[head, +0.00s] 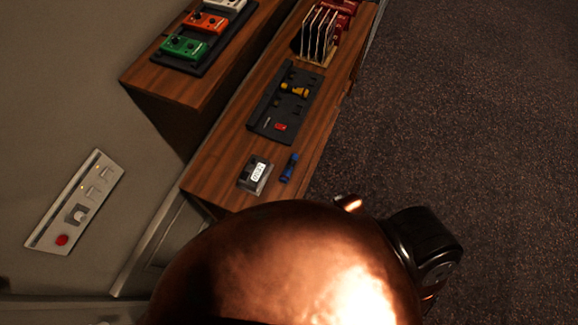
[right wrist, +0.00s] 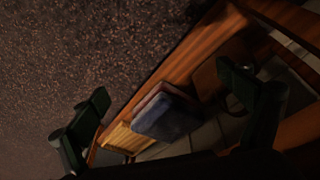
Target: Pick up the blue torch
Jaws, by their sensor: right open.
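The blue torch (head: 290,167) lies on the wooden desk near its front end, just right of a small grey box with a white label (head: 255,173). It looks small and stands apart from the box. My right gripper (right wrist: 170,105) shows in the right wrist view with its two dark fingers wide apart. Nothing is between the fingertips; the torch does not show in that view. In the head view a copper-coloured part of my own body covers the bottom middle, and neither gripper's fingers can be made out there. My left gripper is not in view.
A black tray (head: 262,118) with a yellow item (head: 296,90) and a red item (head: 280,127) lies farther along the desk (head: 222,172). Beyond it stands a rack of upright sleeves (head: 318,35). A raised wooden shelf (head: 140,82) holds pedals at left. Dark carpet lies right.

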